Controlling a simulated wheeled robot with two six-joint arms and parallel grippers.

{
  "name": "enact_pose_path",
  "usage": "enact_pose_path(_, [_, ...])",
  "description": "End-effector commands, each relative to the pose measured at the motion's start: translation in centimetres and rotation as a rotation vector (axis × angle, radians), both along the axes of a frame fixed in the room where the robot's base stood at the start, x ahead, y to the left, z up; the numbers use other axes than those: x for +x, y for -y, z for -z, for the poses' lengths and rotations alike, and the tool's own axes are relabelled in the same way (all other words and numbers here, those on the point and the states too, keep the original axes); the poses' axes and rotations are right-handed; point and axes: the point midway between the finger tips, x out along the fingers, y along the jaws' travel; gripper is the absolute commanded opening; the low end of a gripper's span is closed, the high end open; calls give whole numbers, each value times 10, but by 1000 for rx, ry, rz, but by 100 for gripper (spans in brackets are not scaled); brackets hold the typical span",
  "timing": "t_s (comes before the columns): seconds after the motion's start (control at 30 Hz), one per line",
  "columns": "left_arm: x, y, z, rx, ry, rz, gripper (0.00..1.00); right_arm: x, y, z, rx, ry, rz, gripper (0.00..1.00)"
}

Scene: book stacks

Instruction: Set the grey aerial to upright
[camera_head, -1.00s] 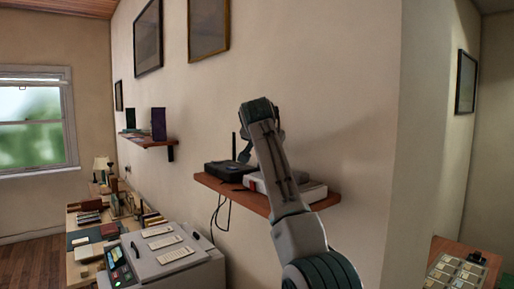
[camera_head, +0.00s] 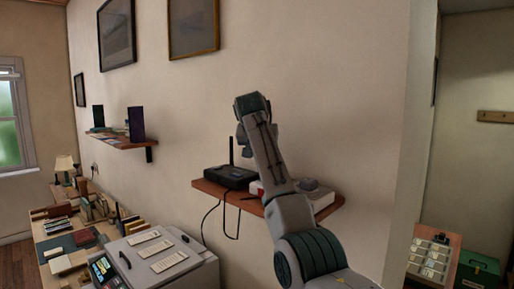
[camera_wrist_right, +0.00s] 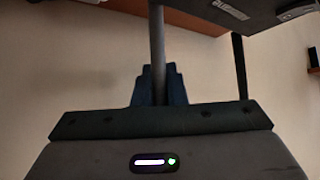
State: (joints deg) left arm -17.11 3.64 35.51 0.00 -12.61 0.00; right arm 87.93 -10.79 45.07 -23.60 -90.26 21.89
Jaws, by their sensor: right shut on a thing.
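The grey aerial (camera_wrist_right: 157,40) is a thin rod. In the wrist view it runs between the dark fingers of my right gripper (camera_wrist_right: 158,80), which is shut on it, and up to the picture's top edge near the black router (camera_wrist_right: 245,14). In the head view the router (camera_head: 230,178) sits on a wooden wall shelf, with my right gripper (camera_head: 243,140) just above it. The grey aerial is hidden there by my arm. A black aerial (camera_head: 231,150) stands upright on the router; it also shows in the wrist view (camera_wrist_right: 240,65). My left gripper is not in view.
Black cables (camera_head: 221,212) hang below the shelf. A grey machine (camera_head: 165,260) stands at lower left. The wall above the shelf is clear up to the picture frames (camera_head: 194,27).

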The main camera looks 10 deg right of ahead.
Motion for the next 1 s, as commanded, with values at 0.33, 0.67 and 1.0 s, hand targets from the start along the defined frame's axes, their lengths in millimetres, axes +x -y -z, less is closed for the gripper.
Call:
enact_pose_path(0.33, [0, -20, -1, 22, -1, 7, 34, 0, -1, 2, 0, -4, -3, 17])
enact_pose_path(0.67, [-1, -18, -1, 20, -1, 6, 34, 0, -1, 1, 1, -2, -1, 34])
enact_pose_path(1.0, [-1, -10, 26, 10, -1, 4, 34, -29, -14, -24, 0, 2, -4, 34])
